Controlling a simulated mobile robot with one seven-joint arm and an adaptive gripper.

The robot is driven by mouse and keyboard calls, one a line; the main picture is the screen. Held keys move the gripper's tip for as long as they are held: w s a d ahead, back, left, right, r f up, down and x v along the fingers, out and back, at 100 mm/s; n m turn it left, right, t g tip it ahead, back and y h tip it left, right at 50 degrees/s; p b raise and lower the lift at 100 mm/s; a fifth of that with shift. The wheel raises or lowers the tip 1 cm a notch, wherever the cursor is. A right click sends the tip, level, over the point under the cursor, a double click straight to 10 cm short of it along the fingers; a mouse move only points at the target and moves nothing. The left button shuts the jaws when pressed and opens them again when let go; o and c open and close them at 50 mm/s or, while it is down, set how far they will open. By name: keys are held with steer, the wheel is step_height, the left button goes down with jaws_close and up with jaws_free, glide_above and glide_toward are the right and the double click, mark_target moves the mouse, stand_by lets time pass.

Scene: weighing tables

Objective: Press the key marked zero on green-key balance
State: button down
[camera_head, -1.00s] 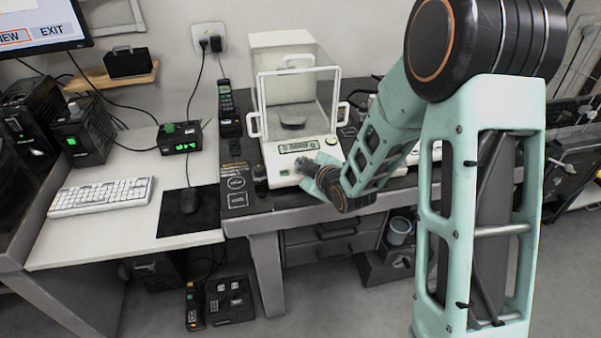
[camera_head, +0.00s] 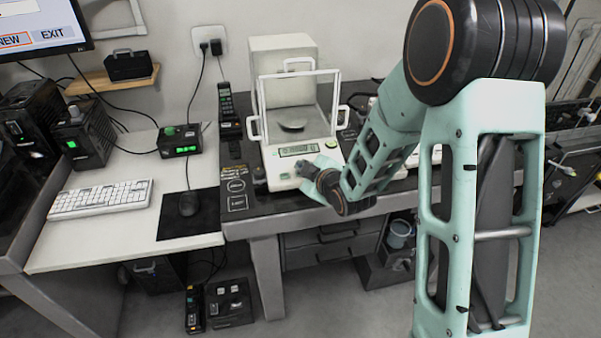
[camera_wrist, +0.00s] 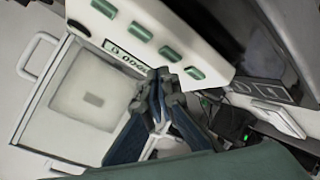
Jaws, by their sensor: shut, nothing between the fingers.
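The green-key balance (camera_head: 292,178) is white, with a glass draft shield and a lit display (camera_head: 298,150) on its front panel. In the wrist view its panel (camera_wrist: 165,22) carries a row of green keys, including an end key (camera_wrist: 195,72) and the one beside it (camera_wrist: 170,54). Their markings are too small to read. My gripper (camera_head: 302,166) is at the right part of the balance's front. In the wrist view the fingertips (camera_wrist: 168,78) are together and empty, close to those two keys. I cannot tell whether they touch one. My arm hides part of the balance's right front.
A dark handset (camera_head: 229,112) stands left of the balance on the dark tabletop (camera_head: 236,170). A keyboard (camera_head: 100,199) and a mouse (camera_head: 189,203) lie on the white desk at left. The shield's side handles (camera_head: 254,128) stick out.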

steer(key=shift+f, duration=0.2)
steer(key=shift+w+f+b, duration=0.15)
steer(key=shift+f+b, duration=0.15)
steer(key=shift+b, duration=0.5)
steer(key=shift+w+f+b, duration=0.1)
steer(key=shift+f+b, duration=0.2)
steer(key=shift+b, duration=0.2)
stand_by(0.5)
steer(key=shift+r, duration=0.15)
steer(key=shift+s+r, duration=0.25)
steer(key=shift+r, duration=0.35)
steer(key=r+p, duration=0.1)
steer(key=r, duration=0.1)
steer(key=s+r+p, duration=0.1)
steer(key=r+p, duration=0.1)
steer(key=shift+s+d+r, duration=0.2)
steer(key=shift+r, duration=0.2)
stand_by(0.9)
